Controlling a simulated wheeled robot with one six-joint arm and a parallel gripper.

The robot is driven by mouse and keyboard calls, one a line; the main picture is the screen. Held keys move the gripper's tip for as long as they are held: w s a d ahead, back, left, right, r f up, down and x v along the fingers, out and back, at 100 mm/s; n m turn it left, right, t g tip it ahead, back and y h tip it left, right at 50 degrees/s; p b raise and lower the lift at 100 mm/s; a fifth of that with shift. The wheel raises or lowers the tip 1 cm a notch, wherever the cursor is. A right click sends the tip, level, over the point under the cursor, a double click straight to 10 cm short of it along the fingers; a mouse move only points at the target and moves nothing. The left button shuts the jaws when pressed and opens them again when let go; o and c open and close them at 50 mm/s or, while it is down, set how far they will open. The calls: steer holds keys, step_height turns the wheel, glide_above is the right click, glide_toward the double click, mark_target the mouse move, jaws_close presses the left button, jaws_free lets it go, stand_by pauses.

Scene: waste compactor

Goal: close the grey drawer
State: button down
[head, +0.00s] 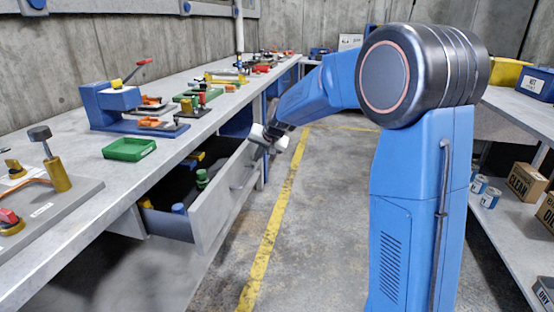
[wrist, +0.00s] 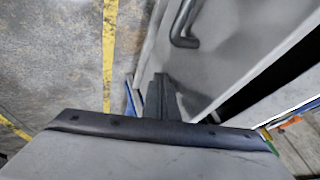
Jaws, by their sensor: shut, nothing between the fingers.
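The grey drawer (head: 212,207) is pulled out from under the left workbench in the head view. Its dark inside shows, with yellow, blue and green items in it. A bar handle (head: 243,179) is on its front panel. In the wrist view the drawer front (wrist: 225,40) fills the upper right, with the handle (wrist: 183,25) at the top. My gripper (head: 262,148) is at the far upper end of the drawer front. In the wrist view its dark fingers (wrist: 160,88) are together and empty, close to the panel. I cannot tell whether they touch it.
The workbench (head: 190,80) above the drawer carries a blue fixture (head: 110,105), a green tray (head: 129,149) and several tools. The concrete floor (head: 315,220) in front is clear, with a yellow line (head: 266,240). Shelves with boxes (head: 524,181) stand at the right.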

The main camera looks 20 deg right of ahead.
steer(key=w+a, duration=0.2)
steer(key=a, duration=0.1)
steer(key=w+a, duration=0.2)
steer(key=a, duration=0.2)
steer(key=w+a, duration=0.2)
steer(key=a, duration=0.2)
steer(key=shift+w, duration=0.15)
steer(key=shift+d, duration=0.1)
